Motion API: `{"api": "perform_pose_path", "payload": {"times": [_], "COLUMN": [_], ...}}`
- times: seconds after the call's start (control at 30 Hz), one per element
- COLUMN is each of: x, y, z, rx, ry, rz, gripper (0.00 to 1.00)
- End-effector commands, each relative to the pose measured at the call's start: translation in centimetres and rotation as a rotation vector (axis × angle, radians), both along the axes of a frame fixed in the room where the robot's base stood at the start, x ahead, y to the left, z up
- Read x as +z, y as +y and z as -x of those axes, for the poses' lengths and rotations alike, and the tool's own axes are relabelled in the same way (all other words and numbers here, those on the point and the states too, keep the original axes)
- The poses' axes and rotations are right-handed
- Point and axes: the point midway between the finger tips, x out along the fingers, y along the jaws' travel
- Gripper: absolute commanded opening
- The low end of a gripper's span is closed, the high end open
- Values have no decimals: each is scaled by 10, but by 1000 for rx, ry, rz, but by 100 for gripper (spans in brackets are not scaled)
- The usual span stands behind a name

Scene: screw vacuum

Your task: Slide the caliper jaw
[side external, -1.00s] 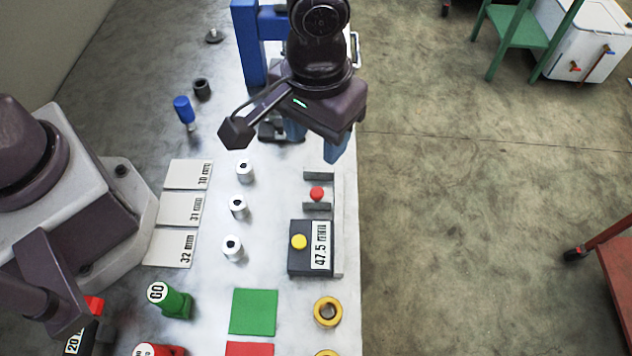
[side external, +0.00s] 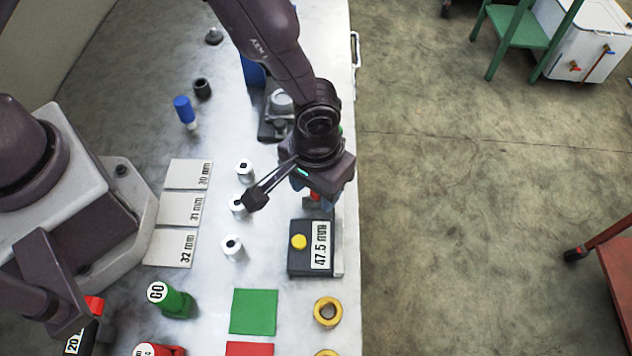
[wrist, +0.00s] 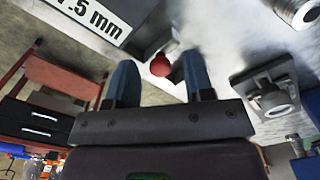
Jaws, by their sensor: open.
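The caliper has a dark body with a "47.5 mm" label and a yellow button (side external: 299,241) on the bench. Its label also shows at the top left of the wrist view (wrist: 92,14). The red knob (wrist: 160,65) of the sliding jaw appears between my two blue fingertips in the wrist view. My gripper (wrist: 158,70) is open, with a finger on each side of the knob and gaps visible. In the side view my gripper (side external: 318,203) is over the jaw end of the caliper and hides most of it; a bit of red shows beneath it.
Silver cylinders (side external: 232,248) stand left of the caliper, beside plates marked 30, 31 and 32 mm (side external: 171,248). A dark fixture (side external: 272,127) is behind my gripper. A green square (side external: 253,311) and yellow ring (side external: 327,311) lie in front.

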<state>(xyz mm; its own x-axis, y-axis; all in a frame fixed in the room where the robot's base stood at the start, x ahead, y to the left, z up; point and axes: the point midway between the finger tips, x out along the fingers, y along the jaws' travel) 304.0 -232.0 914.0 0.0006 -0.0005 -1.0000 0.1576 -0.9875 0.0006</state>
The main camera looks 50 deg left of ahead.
Motion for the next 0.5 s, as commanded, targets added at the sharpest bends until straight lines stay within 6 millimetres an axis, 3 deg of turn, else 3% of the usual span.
{"api": "perform_pose_path", "payload": {"times": [0.07,0.27,0.5], "x": [0,0,1], "y": [0,0,7], "z": [0,0,-7], "rx": [0,0,4], "ry": [0,0,0], "rz": [0,0,-1], "gripper": [48,2,0]}}
